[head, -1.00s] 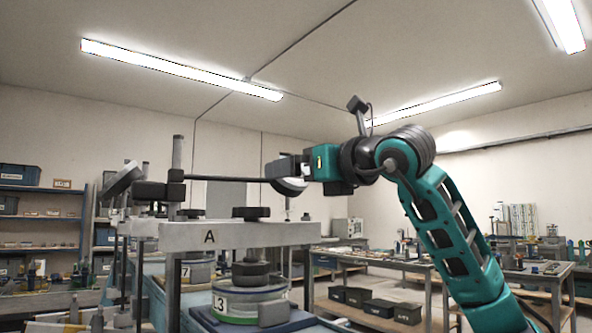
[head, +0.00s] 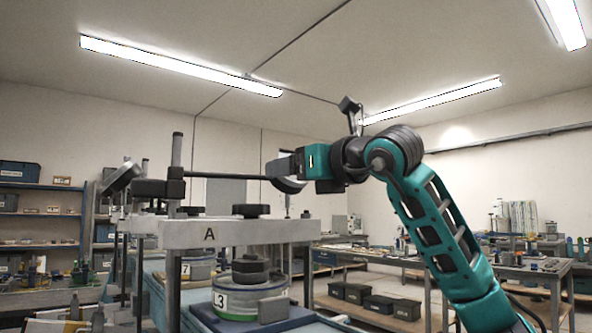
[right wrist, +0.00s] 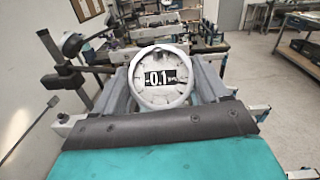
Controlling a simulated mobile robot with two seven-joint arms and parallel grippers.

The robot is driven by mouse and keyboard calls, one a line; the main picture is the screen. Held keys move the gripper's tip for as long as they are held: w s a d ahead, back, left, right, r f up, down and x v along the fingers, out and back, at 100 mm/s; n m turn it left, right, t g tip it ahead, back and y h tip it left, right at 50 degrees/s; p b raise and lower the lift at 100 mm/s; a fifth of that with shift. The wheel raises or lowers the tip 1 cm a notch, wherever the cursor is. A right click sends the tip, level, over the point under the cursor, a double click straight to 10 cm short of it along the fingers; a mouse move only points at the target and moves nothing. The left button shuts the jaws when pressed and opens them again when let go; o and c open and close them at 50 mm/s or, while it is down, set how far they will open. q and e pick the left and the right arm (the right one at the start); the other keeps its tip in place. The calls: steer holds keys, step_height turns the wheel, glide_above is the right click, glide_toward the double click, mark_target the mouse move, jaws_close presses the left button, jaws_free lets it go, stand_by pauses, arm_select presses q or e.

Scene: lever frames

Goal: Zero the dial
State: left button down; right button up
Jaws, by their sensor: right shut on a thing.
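The round white dial (right wrist: 160,98) faces the camera in the right wrist view. Its black window (right wrist: 161,77) reads about -0.1, with small blurred unit letters. In the head view the dial (head: 290,186) shows nearly edge-on, at the right end of a thin dark horizontal rod (head: 230,177). My right gripper (head: 288,167) is shut on the dial, with one grey finger along each side of its rim in the right wrist view. My left gripper is in neither view.
The rod comes from a clamp (head: 158,189) on an upright post (head: 177,155). Below stands a grey frame marked A (head: 238,234), with a black knob (head: 251,211) on top. A canister labelled L3 (head: 236,302) sits under it. Workbenches and dark bins (head: 375,302) stand behind.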

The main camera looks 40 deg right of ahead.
steer(key=shift+c, duration=0.6)
steer(key=shift+d+n+y+p, duration=0.1)
steer(key=shift+n+y+p, duration=0.2)
steer(key=shift+n+y, duration=0.45)
steer(key=n+y+p, duration=0.1)
steer(key=n+y, duration=0.1)
steer(key=n, duration=0.1)
steer(key=shift+r+g, duration=0.1)
steer(key=shift+g, duration=0.2)
steer(key=shift+n+y, duration=0.25)
steer(key=shift+n, duration=0.3)
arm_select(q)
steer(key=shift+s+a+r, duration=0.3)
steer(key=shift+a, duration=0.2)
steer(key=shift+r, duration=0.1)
arm_select(e)
steer(key=o, duration=1.1)
